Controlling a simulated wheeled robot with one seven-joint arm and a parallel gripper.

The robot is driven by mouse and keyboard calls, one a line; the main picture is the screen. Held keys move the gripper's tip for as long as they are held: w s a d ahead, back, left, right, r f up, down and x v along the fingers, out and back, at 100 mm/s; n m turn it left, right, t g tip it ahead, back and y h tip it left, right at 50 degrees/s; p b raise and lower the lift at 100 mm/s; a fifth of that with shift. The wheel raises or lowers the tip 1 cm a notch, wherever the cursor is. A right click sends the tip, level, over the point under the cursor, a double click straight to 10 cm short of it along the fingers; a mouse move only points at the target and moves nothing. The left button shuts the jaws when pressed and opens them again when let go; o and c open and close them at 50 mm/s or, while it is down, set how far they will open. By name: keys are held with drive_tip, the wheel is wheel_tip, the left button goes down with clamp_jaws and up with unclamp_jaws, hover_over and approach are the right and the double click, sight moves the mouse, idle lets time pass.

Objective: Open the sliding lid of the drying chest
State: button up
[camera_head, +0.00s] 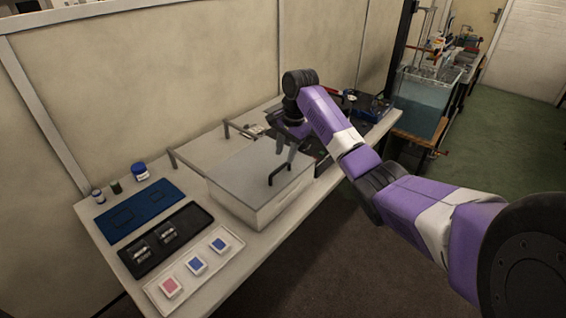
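The drying chest (268,212) is a white box on the bench, near the middle of the view. Its flat grey lid (238,172) covers the top. A dark bar handle (279,172) stands up from the lid toward its right side. My gripper (286,151) points down above the lid, just behind and above the handle in the picture. Its two fingers appear apart with nothing between them. I cannot tell how far the fingertips are from the handle.
A pale flat panel (200,150) with dark brackets (174,157) lies behind the chest. Left are a blue mat (165,193), a black tray (192,218) and a white tray (222,258) with coloured blocks. A water tank (422,105) stands back right.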

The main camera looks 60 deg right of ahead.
sight(282, 166)
drive_tip(key=shift+w+d+f+p, duration=0.15)
drive_tip(key=shift+w+f, duration=0.1)
drive_tip(key=shift+f, duration=1)
drive_tip(key=shift+w+a+f+p, duration=0.15)
drive_tip(key=shift+w+f, duration=0.1)
drive_tip(key=shift+f, duration=0.95)
drive_tip(key=shift+d, duration=0.1)
clamp_jaws()
